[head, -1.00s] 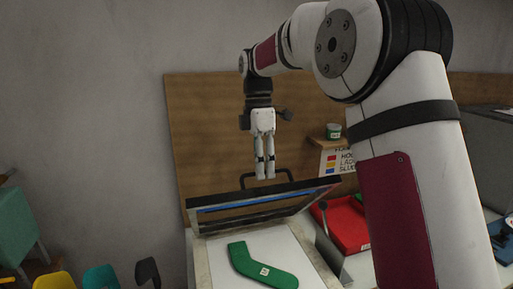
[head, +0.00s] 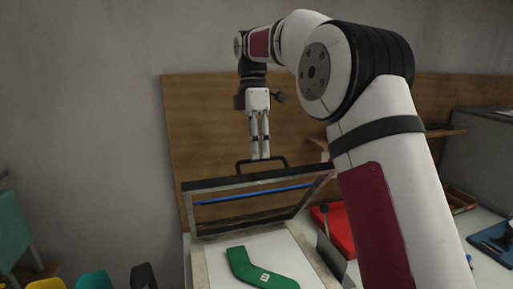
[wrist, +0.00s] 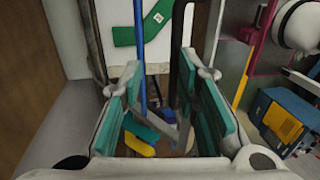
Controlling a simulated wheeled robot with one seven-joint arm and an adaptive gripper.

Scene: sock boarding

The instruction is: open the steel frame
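The steel frame (head: 190,210) is tilted up over a pale board, its dark top edge raised and its far side low. A dark handle (head: 284,163) stands on the top edge. My gripper (head: 261,157) points down with its fingertips at the handle. In the wrist view its teal-padded fingers (wrist: 158,88) stand apart, with a dark bar between them, close to the right finger. I cannot tell whether that bar is touched. A blue bar (head: 250,195) runs across the frame. A green sock (head: 258,270) lies flat on the board.
A red tray (head: 336,228) stands right of the frame. Chair-like green, yellow and dark shapes (head: 94,280) are at the lower left. A wooden panel (head: 210,130) rises behind. In the wrist view a blue box (wrist: 287,120) lies at the right.

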